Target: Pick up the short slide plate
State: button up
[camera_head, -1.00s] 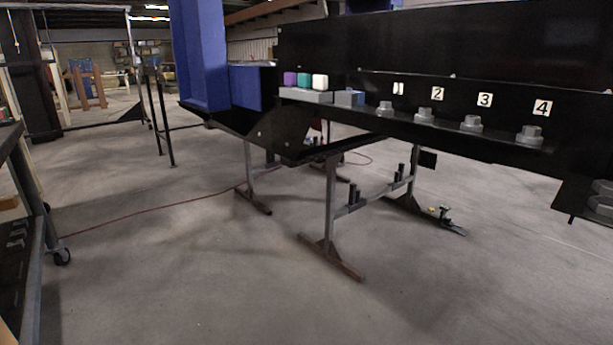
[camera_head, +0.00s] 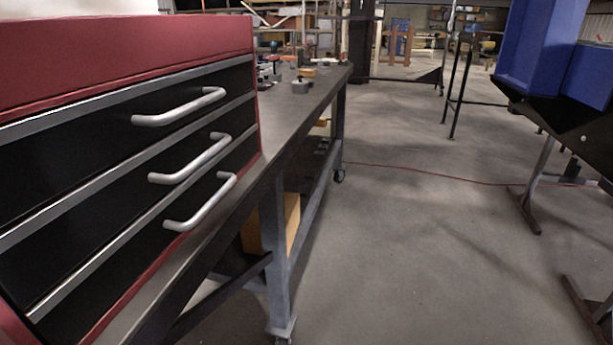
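I cannot make out a short slide plate in the head view. Several small parts, too small to identify, lie on the far end of the dark workbench (camera_head: 283,118). Among them is a grey round piece with a knob (camera_head: 300,87). A red tool chest (camera_head: 130,50) with black drawers and silver handles stands on the near end of the bench. All the drawers that show look shut. My gripper is not in the picture.
The bench stands on wheeled legs, with an orange-yellow box (camera_head: 291,222) beneath it. Bare concrete floor (camera_head: 420,250) lies right of the bench. A blue machine frame (camera_head: 540,45) on metal stands is at the right. A red cable (camera_head: 430,175) crosses the floor.

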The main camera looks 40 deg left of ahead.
aim_at(304, 190)
jog(key=i+u, duration=0.2)
jog(key=u, duration=0.2)
jog(key=i+l+u, duration=0.1)
jog(key=u, duration=0.3)
jog(key=i+l+u, duration=0.15)
jog(key=i+u, duration=0.25)
jog(key=l+u, duration=0.2)
jog(key=u, duration=0.2)
jog(key=i+l+u, duration=0.15)
jog(key=l, duration=0.2)
jog(key=i+l+u, duration=0.1)
jog(key=i+l, duration=0.15)
jog(key=i+l+u, duration=0.15)
jog(key=l, duration=0.3)
jog(key=i+l+u, duration=0.15)
jog(key=l, duration=0.2)
jog(key=i+l+u, duration=0.15)
jog(key=l, duration=0.25)
jog(key=i+l+u, duration=0.1)
jog(key=l, duration=0.35)
jog(key=i+l+u, duration=0.15)
jog(key=l, duration=0.25)
jog(key=i+l, duration=0.1)
jog(key=i, duration=0.25)
